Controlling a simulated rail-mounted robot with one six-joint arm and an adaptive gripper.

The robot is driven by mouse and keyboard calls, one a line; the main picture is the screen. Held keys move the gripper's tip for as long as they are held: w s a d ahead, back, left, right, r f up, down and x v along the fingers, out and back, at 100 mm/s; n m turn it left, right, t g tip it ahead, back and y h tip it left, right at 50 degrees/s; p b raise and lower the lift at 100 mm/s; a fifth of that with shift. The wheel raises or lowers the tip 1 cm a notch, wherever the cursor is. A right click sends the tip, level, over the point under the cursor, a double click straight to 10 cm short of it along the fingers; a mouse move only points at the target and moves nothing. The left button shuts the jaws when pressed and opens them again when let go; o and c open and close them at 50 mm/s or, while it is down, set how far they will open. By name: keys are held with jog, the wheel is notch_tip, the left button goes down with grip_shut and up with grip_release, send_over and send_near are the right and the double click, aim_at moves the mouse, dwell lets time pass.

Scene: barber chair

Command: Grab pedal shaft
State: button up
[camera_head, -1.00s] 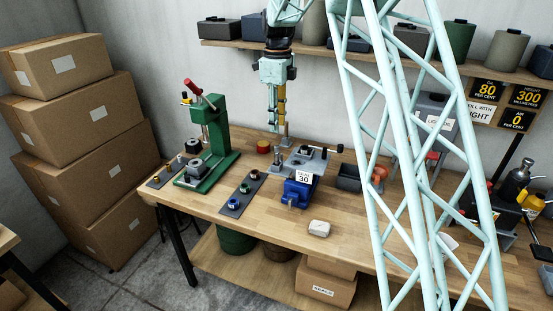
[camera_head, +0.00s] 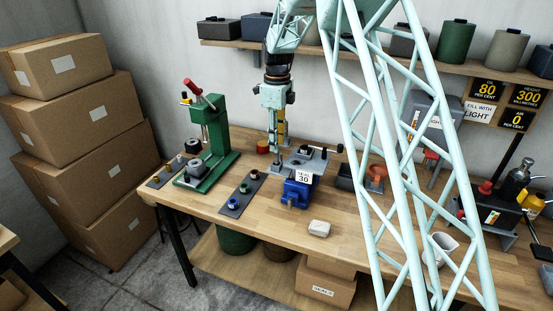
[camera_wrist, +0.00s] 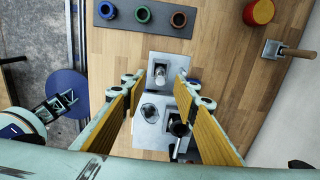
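A grey metal fixture plate (camera_head: 305,165) lies on the wooden bench. In the wrist view, the fixture (camera_wrist: 146,130) carries an upright metal pin (camera_wrist: 160,74) on a square block, probably the pedal shaft, though I cannot be sure. A round metal part (camera_wrist: 150,112) and a black-knobbed part (camera_wrist: 178,128) sit nearer on the same plate. My gripper (camera_head: 277,149) points down over the fixture's left end. In the wrist view my gripper (camera_wrist: 159,92) is open, its yellow-padded fingers apart with the pin showing between their tips. Contact is not visible.
A blue vise (camera_head: 297,192) with a "30" sign stands in front of the fixture. A dark strip (camera_head: 238,198) with coloured rings and a green press (camera_head: 208,150) stand left. A red-topped yellow tin (camera_head: 263,147) is behind.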

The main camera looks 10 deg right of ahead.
aim_at(277, 158)
jog(key=shift+f, duration=0.15)
jog(key=shift+w+a+f, duration=0.1)
jog(key=shift+f, duration=2.35)
grip_shut()
